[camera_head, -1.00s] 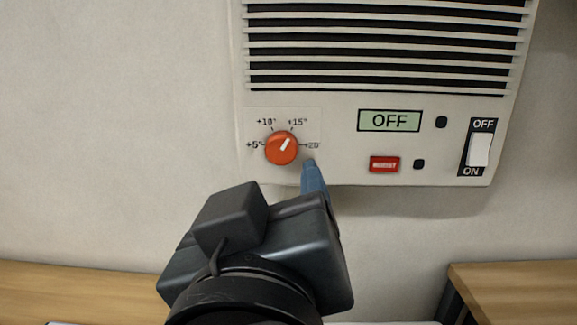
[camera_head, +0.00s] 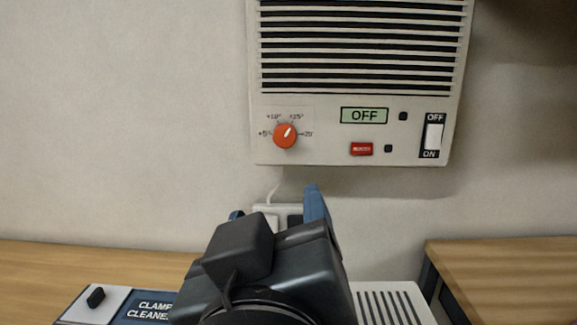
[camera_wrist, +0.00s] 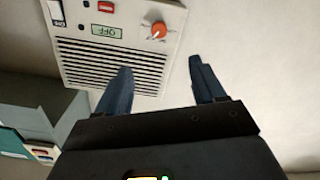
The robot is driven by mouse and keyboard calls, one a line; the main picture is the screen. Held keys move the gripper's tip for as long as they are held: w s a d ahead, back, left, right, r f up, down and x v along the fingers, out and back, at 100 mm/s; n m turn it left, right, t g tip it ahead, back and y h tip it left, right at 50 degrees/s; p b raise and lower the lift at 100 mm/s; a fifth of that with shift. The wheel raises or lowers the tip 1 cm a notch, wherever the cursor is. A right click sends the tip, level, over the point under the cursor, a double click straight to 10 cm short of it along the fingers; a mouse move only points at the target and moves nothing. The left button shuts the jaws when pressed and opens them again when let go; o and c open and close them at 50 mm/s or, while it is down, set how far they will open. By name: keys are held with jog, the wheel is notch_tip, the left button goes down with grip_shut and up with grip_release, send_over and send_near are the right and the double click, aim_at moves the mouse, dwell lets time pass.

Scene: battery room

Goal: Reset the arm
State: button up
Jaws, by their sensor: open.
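My gripper (camera_head: 278,205) is in the lower middle of the head view, below the wall heater unit (camera_head: 350,92). Its blue fingers are apart and nothing is between them. In the wrist view the open gripper (camera_wrist: 160,82) shows with the heater unit (camera_wrist: 112,72) beyond its fingers. The heater's orange dial (camera_head: 285,136) points up and slightly right, between the +10 and +15 marks or near +15. The green display (camera_head: 365,115) reads OFF. The gripper appears apart from the unit.
A red button (camera_head: 361,149) and a white rocker switch (camera_head: 433,137) sit on the heater. Below are a white socket box (camera_head: 265,215), a panel labelled CLAMP CLEANER (camera_head: 140,308) and a slotted white box (camera_head: 398,300). Wooden tops (camera_head: 60,268) lie left and right.

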jog(key=s+d+f+n+g+y, duration=0.1)
jog(key=s+d+f, duration=0.1)
jog(key=d+f, duration=0.35)
jog(key=s+d+f+n+g+y, duration=0.1)
jog(key=s+d+f, duration=0.1)
jog(key=f, duration=0.7)
jog(key=s+d+f+y, duration=0.1)
jog(key=s+d+f, duration=0.25)
jog(key=f, duration=0.35)
jog(key=s+d+f+m+h, duration=0.1)
jog(key=s+d+m, duration=0.1)
jog(key=s+d, duration=0.2)
jog(key=s+d+f+m, duration=0.1)
jog(key=s+d+m, duration=0.1)
jog(key=s, duration=0.8)
jog(key=s+d+f+m+g+h, duration=0.1)
jog(key=s+d+f+m, duration=0.1)
jog(key=s+d, duration=0.3)
jog(key=s, duration=0.3)
jog(key=shift+d+h, duration=0.3)
jog(key=shift+d, duration=0.05)
jog(key=shift+w, duration=0.1)
